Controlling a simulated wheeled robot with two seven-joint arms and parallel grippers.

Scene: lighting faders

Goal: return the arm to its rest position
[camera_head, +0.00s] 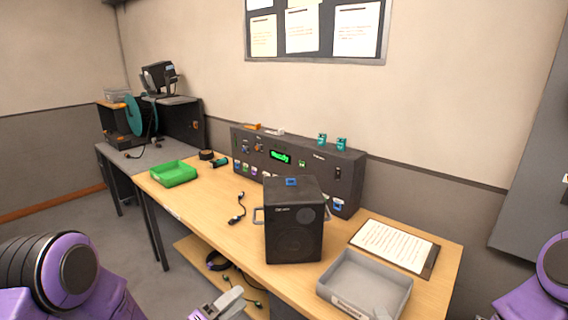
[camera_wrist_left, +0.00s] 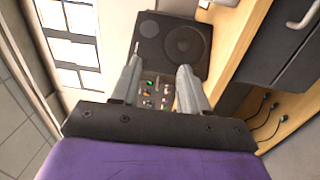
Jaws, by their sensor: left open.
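My left gripper (camera_head: 222,304) shows at the bottom edge of the head view, in front of the table's front edge and low beside the black speaker. In the left wrist view its two grey fingers (camera_wrist_left: 158,75) stand apart with nothing held between them. The purple left arm (camera_head: 70,272) comes in at the lower left. Of my right arm, only a purple part (camera_head: 550,270) shows at the right edge; its gripper is out of view. The lighting console (camera_head: 340,180) with a green display stands at the back of the table, partly hidden by the speaker.
The black speaker (camera_head: 293,235) stands mid-table; it also shows in the left wrist view (camera_wrist_left: 170,45). A grey tray (camera_head: 345,293) and a clipboard (camera_head: 395,245) lie to its right. A green tray (camera_head: 173,174) and cables lie left. A lower shelf holds more cables.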

